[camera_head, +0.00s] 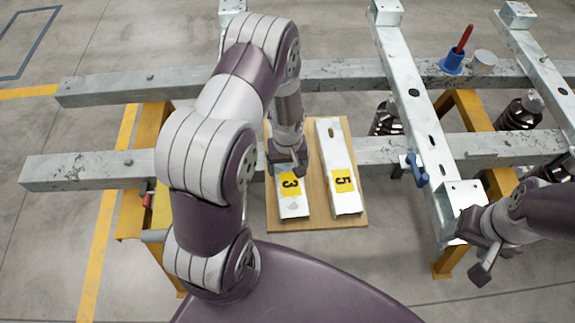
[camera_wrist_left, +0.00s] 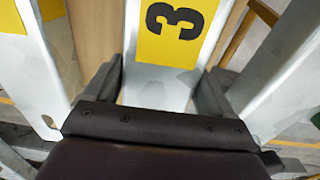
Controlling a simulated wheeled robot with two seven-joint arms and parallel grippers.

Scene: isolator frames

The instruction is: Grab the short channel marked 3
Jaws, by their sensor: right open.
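The short channel marked 3 (camera_head: 293,205) is a pale metal piece with a yellow label, lying on a wooden board (camera_head: 315,223). My left gripper (camera_head: 288,165) is over its middle in the head view. In the left wrist view the channel (camera_wrist_left: 160,78) lies between the two fingers of the left gripper (camera_wrist_left: 160,85), which appear close against both sides. The arm hides the channel's far part. A second channel marked 5 (camera_head: 336,150) lies to its right. My right gripper (camera_head: 483,252) is open and empty at the lower right.
Two long grey horizontal beams (camera_head: 80,172) on yellow stands (camera_head: 135,215) pass behind the board. Upright beams (camera_head: 410,90) cross them at the right. A blue cup (camera_head: 452,63) with a red tool and a blue clamp (camera_head: 417,170) are there. The board's front is clear.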

